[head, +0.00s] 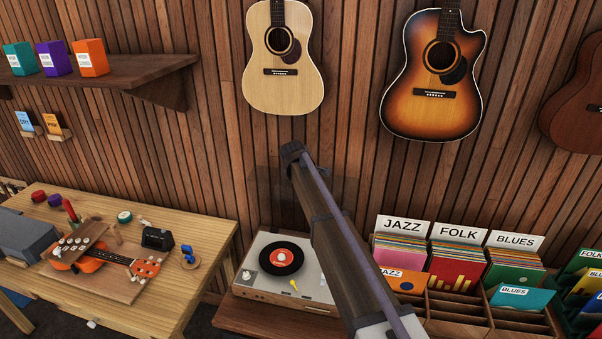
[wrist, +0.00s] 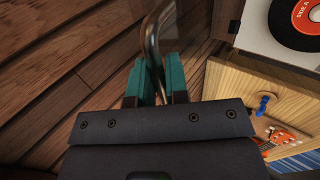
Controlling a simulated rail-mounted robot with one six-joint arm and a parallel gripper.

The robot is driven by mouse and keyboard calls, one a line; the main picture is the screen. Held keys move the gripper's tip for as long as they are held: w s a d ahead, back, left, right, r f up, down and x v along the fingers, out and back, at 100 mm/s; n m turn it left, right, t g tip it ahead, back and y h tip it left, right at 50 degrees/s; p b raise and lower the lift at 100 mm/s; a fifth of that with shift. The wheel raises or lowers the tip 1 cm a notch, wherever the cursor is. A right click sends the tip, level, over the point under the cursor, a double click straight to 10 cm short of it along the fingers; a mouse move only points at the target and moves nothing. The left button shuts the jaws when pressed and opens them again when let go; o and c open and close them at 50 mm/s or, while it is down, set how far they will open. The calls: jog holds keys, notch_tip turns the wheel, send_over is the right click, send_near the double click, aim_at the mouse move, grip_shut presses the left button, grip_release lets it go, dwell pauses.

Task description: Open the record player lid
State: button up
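The record player (head: 243,285) sits on a low wooden surface, with a black record (head: 262,261) with a red label on its platter. Its top is uncovered. A faint tinted see-through panel, the lid (head: 266,192), stands raised behind it against the slatted wall. My gripper (wrist: 156,78) has teal fingers on both sides of a curved metal bar (wrist: 152,38), which looks like the lid's handle; they appear closed on it. In the head view my arm crosses in front of the player's right side and the lid, and the fingertips are hidden. The record also shows in the wrist view (wrist: 283,28).
A workbench (head: 190,285) with an orange ukulele (head: 148,267) and small tools stands left of the player. Record bins (head: 460,306) stand to the right. Guitars (head: 284,90) hang above, and a shelf (head: 110,72) juts out at upper left.

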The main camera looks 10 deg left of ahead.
jog(key=o, duration=0.4)
jog(key=shift+c, duration=0.2)
jog(key=d+p+v, duration=0.1)
jog(key=p+v, duration=0.7)
jog(key=v, duration=0.2)
jog(key=shift+s+a+r, duration=0.25)
jog(key=shift+a+r, duration=0.15)
jog(key=shift+a, duration=0.1)
